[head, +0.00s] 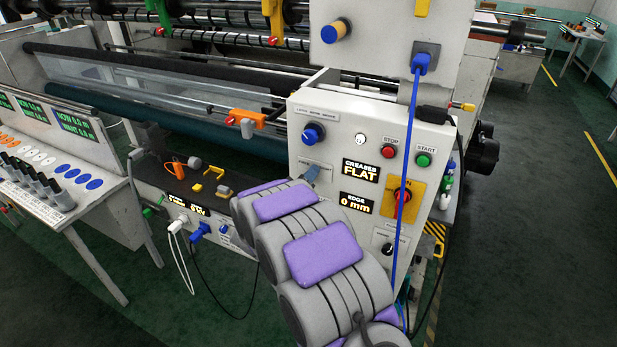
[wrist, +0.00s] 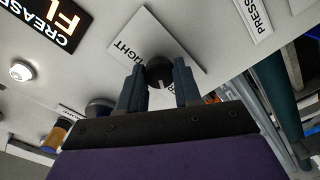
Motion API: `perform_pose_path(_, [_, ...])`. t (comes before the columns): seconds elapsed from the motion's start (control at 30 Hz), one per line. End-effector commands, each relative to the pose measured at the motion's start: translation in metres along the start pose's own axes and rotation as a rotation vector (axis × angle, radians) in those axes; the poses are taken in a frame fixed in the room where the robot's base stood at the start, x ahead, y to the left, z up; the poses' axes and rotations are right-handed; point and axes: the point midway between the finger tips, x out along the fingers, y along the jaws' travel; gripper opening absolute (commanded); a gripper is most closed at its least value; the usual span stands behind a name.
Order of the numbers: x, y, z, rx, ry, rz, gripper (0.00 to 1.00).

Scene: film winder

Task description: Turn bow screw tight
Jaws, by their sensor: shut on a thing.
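The bow screw appears as a round black knob (wrist: 160,72) on a white label plate (wrist: 166,45) in the wrist view. The plate's visible lettering reads "IGHT", partly covered. My gripper (wrist: 160,84) has its two blue-grey fingers shut on the knob, one on each side. In the head view my gripper (head: 312,173) is at the front panel (head: 345,108), left of the "CREASES FLAT" display (head: 361,170). My arm hides part of it there, and the knob itself cannot be made out. An "EDGE 0 mm" display (head: 356,202) is lower on the panel.
A blue knob (head: 313,132) sits above my gripper. A blue cable (head: 403,150) hangs down the panel. The floor at right is clear.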

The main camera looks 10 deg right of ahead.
Motion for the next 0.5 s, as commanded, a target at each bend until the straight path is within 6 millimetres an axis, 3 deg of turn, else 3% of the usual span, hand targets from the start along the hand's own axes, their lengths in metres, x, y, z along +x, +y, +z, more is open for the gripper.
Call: perform_pose_path(0.5, [-0.0003,-0.0035,0.0018,0.097,-0.005,-0.009,0.03])
